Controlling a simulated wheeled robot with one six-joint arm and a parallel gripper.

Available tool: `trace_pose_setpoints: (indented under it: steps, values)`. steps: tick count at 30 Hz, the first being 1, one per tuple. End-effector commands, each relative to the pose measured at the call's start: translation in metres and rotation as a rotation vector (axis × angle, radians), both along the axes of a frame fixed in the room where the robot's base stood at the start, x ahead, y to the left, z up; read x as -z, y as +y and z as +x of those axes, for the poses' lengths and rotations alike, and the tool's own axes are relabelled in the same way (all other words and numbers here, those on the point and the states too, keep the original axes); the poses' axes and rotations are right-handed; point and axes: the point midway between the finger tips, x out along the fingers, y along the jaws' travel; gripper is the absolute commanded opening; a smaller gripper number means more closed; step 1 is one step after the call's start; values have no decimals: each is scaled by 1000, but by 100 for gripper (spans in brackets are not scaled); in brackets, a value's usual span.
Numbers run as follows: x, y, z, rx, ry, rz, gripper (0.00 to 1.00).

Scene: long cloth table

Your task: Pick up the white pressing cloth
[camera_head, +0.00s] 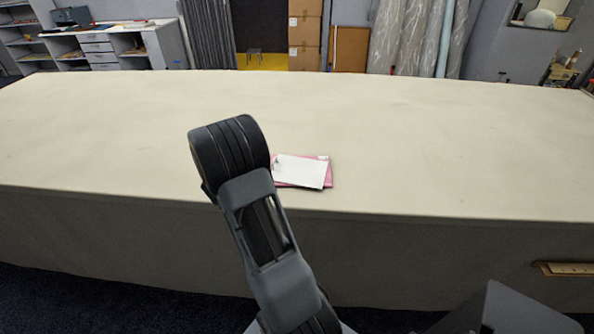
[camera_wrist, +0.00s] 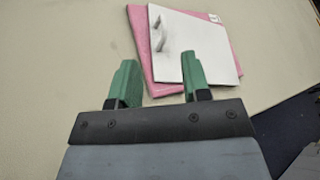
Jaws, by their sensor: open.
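The white pressing cloth (camera_head: 300,170) lies as a flat white rectangle on top of a pink piece (camera_head: 328,177) near the table's front edge. In the wrist view the white cloth (camera_wrist: 205,55) has two small grey marks at its upper left. My gripper (camera_wrist: 158,74) is open and empty, with green fingers. In the picture its right fingertip overlaps the white cloth's near-left edge, and the left fingertip is just left of the pink piece. I cannot tell the height gap. In the head view my arm hides the gripper.
The long cream-covered table (camera_head: 430,140) is clear around the stack. Shelves (camera_head: 100,45), cardboard boxes (camera_head: 305,30) and fabric rolls (camera_head: 415,38) stand beyond the table. A wooden strip (camera_head: 568,269) is low at the front right.

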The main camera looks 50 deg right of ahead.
Motion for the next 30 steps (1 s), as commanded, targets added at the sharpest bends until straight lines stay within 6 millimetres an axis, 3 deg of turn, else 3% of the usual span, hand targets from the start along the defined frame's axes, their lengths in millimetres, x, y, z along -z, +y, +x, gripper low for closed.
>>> trace_pose_setpoints:
  steps: [6,14,24,30]
  values:
    - [10,-30,4,3,-1,1,43]
    - [14,-43,5,3,-3,2,43]
    - [27,-82,9,2,-3,1,43]
    - [30,-88,10,2,-3,3,43]
